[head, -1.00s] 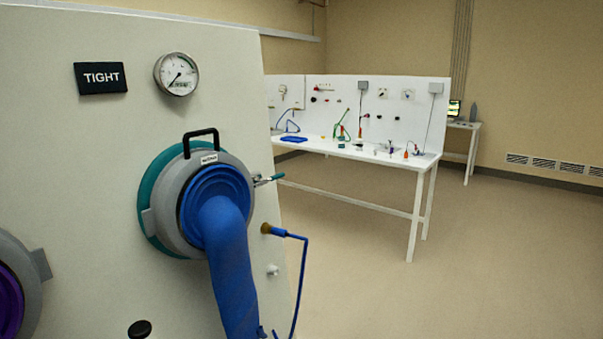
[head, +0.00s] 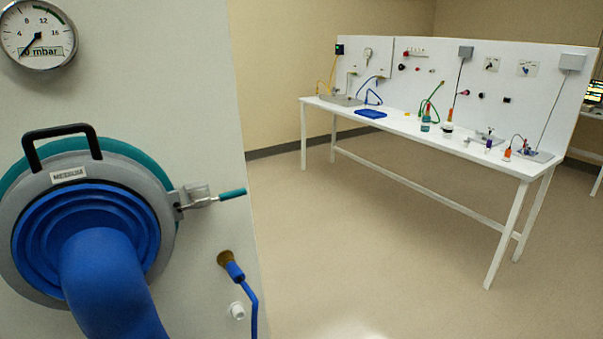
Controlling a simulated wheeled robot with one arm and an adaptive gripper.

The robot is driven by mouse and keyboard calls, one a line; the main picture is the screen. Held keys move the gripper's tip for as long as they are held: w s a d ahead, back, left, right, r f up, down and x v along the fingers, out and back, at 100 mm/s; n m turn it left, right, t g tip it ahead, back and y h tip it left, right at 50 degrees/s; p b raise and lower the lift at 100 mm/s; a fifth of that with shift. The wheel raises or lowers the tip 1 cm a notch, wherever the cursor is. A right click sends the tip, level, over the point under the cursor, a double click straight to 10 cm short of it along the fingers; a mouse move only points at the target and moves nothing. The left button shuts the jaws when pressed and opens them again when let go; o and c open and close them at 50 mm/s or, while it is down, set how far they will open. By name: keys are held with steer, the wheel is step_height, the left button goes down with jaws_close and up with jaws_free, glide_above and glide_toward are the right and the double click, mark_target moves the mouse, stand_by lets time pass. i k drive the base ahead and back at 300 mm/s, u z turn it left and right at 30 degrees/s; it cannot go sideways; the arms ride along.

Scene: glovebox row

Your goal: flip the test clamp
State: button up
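A toggle clamp (head: 205,199) with a teal-tipped handle sits at the right edge of the round grey port cover (head: 155,228) on the glovebox wall. Its handle points right and slightly up. My gripper is not in view.
A brass fitting with a blue hose (head: 235,270) and a white knob (head: 237,311) stick out of the wall below the clamp. A white bench (head: 430,140) with lab items stands at the back right. The floor between is clear.

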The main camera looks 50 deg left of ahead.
mark_target(236, 193)
steer(key=i, duration=1.2)
steer(key=u, duration=3.6)
